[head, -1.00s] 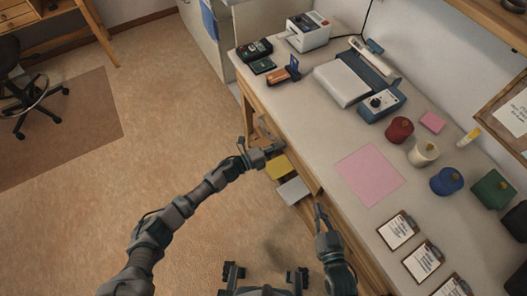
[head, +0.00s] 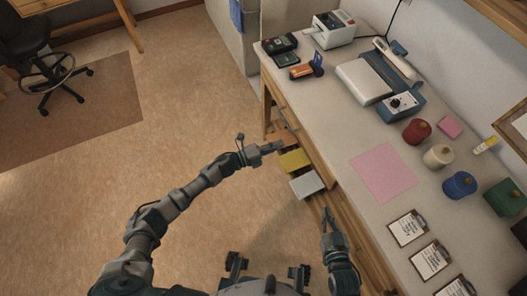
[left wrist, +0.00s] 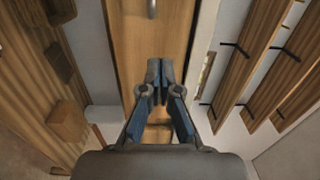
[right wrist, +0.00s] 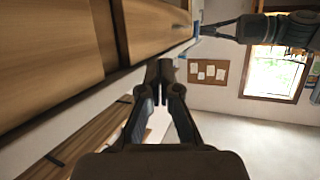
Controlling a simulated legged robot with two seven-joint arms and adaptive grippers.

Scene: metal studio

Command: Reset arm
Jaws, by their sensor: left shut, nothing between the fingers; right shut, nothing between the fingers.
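My left gripper (head: 272,147) is beside the front of the workbench, near its open drawers, and apart from them in the head view. In the left wrist view its fingers (left wrist: 160,72) are together with nothing between them, facing a wooden drawer front (left wrist: 160,40). My right gripper (head: 327,214) is lower, close to the bench's front edge. In the right wrist view its fingers (right wrist: 160,72) are together and empty, below the wooden bench front (right wrist: 60,60). My left arm also shows at the upper right of that view.
The workbench (head: 345,140) carries a pink sheet (head: 384,173), red (head: 417,132), white (head: 438,156) and blue (head: 459,185) pots, clipboards (head: 408,228) and a device with a dial (head: 402,103). Drawers hold a yellow item (head: 294,160) and a white item (head: 306,184). Open floor (head: 180,110) lies left.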

